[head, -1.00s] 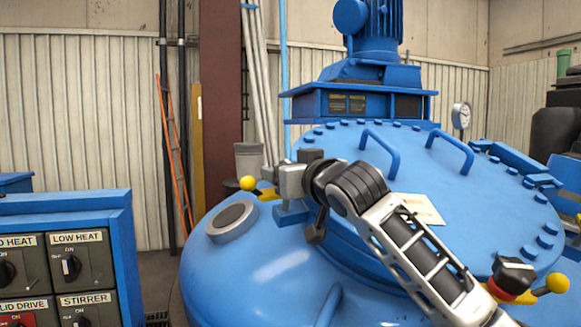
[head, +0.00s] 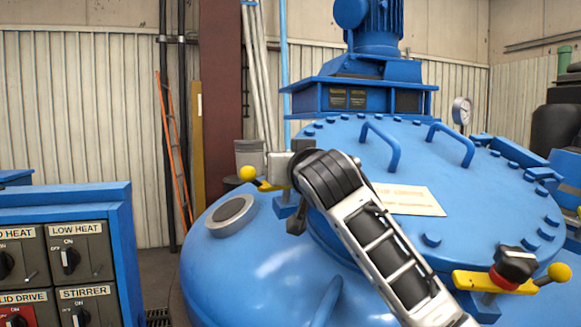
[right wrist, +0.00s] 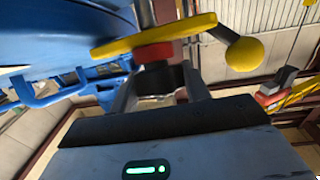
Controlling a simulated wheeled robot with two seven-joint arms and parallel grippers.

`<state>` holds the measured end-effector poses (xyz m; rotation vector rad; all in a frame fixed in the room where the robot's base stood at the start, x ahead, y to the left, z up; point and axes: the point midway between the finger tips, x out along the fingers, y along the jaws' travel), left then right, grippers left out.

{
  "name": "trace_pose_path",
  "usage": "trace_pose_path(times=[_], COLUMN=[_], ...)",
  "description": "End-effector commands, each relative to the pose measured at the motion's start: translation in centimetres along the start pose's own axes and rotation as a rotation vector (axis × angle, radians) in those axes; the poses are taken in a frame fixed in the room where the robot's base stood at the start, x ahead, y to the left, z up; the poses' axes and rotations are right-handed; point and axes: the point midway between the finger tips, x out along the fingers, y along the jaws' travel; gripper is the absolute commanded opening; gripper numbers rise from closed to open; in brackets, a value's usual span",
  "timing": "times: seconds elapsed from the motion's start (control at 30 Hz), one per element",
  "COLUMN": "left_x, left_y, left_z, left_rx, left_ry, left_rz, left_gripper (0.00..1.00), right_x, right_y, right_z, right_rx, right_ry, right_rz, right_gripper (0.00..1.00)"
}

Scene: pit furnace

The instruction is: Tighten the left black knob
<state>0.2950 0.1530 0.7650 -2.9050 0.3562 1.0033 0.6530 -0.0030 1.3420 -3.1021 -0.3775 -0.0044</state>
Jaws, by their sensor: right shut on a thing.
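The left black knob (right wrist: 158,80) sits against a red collar (right wrist: 153,53) on a yellow clamp lever (right wrist: 130,42) that ends in a yellow ball (right wrist: 244,54). My right gripper (right wrist: 160,90) is shut on this knob, with one finger on each side of it. In the head view my right gripper (head: 281,166) is at the left edge of the blue lid and hides the knob. The lever's yellow ball (head: 247,173) shows just left of it. My left gripper is not in view.
The blue furnace lid (head: 400,165) carries two handles, edge bolts and a label plate (head: 410,201). A second clamp with a black knob (head: 514,264) stands at the lid's right front. A blue control panel (head: 75,195) is at the left.

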Motion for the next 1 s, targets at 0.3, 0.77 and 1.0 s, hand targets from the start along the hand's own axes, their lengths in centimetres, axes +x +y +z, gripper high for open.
trace_pose_path(times=[0.3, 0.77, 1.0], left_x=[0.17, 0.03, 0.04], left_y=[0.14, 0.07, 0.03], left_z=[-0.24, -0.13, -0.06], left_rx=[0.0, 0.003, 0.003], left_ry=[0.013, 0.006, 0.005], left_rz=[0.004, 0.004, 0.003], left_gripper=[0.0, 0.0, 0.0], right_x=[0.01, 0.01, 0.01], right_y=[-0.28, -0.11, -0.07], right_z=[0.07, 0.0, 0.02], right_rx=[0.096, 0.168, 0.172], right_ry=[-0.003, -0.002, -0.001], right_rz=[0.221, 0.4, 0.413], right_gripper=[0.24, 0.24, 0.24])
